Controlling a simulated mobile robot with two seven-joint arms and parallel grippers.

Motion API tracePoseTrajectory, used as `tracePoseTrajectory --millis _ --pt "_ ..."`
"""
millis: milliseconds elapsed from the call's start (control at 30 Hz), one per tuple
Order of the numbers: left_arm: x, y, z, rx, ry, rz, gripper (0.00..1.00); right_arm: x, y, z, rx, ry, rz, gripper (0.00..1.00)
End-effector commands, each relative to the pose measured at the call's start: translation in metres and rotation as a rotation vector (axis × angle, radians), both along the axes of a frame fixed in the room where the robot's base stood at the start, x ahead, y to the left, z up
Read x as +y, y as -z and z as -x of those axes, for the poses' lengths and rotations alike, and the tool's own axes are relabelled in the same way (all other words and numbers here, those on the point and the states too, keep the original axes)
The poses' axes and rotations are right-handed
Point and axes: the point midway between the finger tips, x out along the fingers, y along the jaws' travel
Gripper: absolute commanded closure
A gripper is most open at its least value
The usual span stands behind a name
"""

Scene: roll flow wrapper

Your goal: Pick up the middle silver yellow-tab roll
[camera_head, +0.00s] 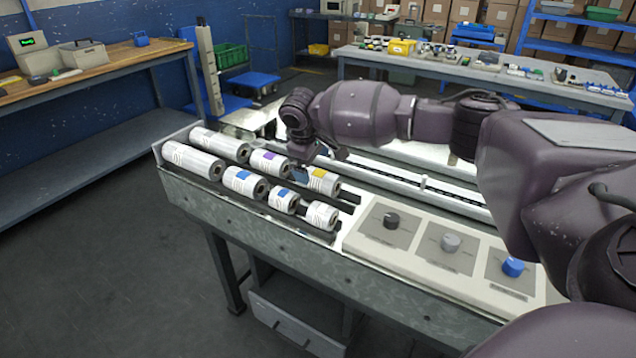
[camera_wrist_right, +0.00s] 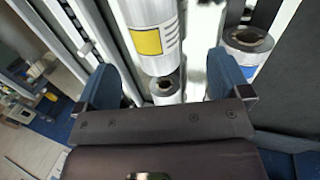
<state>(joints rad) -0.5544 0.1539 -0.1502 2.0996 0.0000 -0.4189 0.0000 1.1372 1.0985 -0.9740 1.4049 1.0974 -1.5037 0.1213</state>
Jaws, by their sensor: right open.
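The silver roll with the yellow tab (camera_head: 324,180) lies on the tray at the right end of the back row. My left gripper is not in view.
A purple-tab roll (camera_head: 268,162) lies left in the same row. Blue-tab rolls (camera_head: 243,181) and a small white roll (camera_head: 321,214) lie in front, close by. A panel with knobs (camera_head: 450,242) is to the right. A neighbouring roll (camera_wrist_right: 248,42) is near one finger.

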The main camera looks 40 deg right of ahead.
Motion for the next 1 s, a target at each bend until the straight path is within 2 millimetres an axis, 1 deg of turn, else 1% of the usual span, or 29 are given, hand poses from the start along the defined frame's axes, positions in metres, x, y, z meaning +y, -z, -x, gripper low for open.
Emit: tracePoseTrajectory --millis 33,100,267,367,500,600,700,900,967,1000 --pt "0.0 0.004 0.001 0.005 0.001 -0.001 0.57 -0.002 0.011 -0.001 0.005 0.0 0.0 0.05" --pt "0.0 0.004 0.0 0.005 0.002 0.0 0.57 -0.004 0.016 -0.002 0.003 0.0 0.0 0.05" --pt "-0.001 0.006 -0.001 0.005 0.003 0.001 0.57 -0.007 0.022 -0.003 0.0 0.0 0.0 0.05" --pt "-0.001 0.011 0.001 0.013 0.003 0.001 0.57 -0.012 0.031 -0.004 0.003 0.0 0.001 0.05" --pt "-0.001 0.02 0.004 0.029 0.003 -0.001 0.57 -0.023 0.051 -0.005 0.006 0.001 0.002 0.05" --pt "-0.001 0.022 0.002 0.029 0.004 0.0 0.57 -0.025 0.062 -0.007 0.005 0.0 0.0 0.05" --pt "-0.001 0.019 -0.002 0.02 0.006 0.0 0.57 -0.026 0.066 -0.008 0.002 -0.001 0.0 0.05" --pt "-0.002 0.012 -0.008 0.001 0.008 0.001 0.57 -0.026 0.063 -0.008 -0.003 -0.001 -0.001 0.05" --pt "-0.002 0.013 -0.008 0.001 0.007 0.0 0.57 -0.026 0.063 -0.008 -0.003 -0.001 -0.001 0.14" --pt "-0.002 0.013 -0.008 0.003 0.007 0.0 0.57 -0.026 0.063 -0.008 -0.003 -0.001 -0.001 0.2"
